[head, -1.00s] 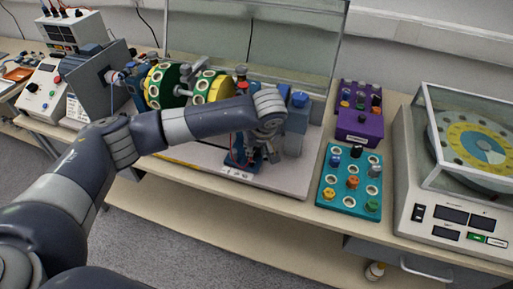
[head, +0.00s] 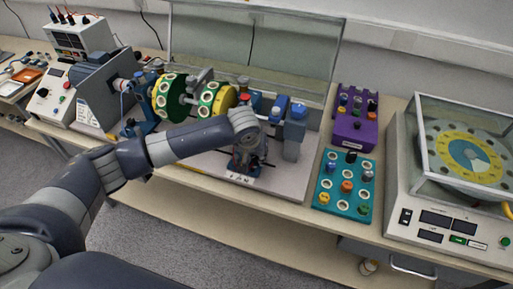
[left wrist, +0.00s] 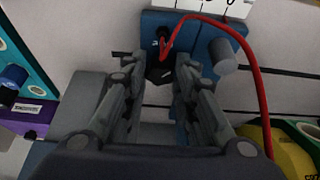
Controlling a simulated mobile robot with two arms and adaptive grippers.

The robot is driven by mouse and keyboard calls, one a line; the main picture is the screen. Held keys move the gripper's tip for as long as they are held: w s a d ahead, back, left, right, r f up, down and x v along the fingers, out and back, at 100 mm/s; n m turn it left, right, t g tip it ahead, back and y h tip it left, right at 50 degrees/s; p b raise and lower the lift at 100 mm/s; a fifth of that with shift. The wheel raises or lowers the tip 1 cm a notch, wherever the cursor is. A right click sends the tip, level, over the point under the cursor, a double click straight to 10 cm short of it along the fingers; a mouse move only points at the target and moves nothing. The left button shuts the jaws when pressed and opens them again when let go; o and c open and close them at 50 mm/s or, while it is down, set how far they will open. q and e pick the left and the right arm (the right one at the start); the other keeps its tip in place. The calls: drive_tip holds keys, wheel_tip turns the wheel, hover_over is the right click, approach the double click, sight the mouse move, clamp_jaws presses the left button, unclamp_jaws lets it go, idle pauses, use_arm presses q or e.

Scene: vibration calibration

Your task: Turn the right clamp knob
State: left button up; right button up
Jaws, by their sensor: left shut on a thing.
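My left gripper (head: 249,163) reaches down at the front of the rotor rig, over a small blue block (head: 238,166) on the pale base plate. In the left wrist view, the left gripper (left wrist: 157,68) has its two fingers closed around a small black knob (left wrist: 160,73) at the edge of the blue block (left wrist: 200,30). A grey round knob (left wrist: 222,55) stands to the right, apart from the fingers. A red cable (left wrist: 262,60) loops from the block past that knob. Whether the black knob is the right clamp knob cannot be told. My right gripper is not in view.
The rotor with a green and yellow disc (head: 212,99) stands behind my arm, with a clear screen behind it. A teal tray (head: 344,192) of small parts and a purple box (head: 355,130) lie to the right. A balancing machine (head: 450,215) stands at far right.

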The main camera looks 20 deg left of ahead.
use_arm(q)
drive_tip(key=m+p, duration=0.1)
drive_tip(key=m+h+p, duration=0.1)
drive_tip(key=shift+a+r+m, duration=0.1)
drive_tip(key=shift+a+m, duration=0.1)
drive_tip(key=shift+m, duration=0.2)
drive_tip(key=shift+m+g+h+p, duration=0.3)
drive_tip(key=shift+m+h+p, duration=0.1)
drive_tip(key=shift+m, duration=0.4)
drive_tip(key=shift+w+a+m+h, duration=0.15)
drive_tip(key=shift+m+h, duration=0.15)
drive_tip(key=shift+m, duration=0.9)
drive_tip(key=shift+m+g+h, duration=0.4)
drive_tip(key=shift+m, duration=0.7)
drive_tip(key=o, duration=1.1)
drive_tip(key=shift+c, duration=0.2)
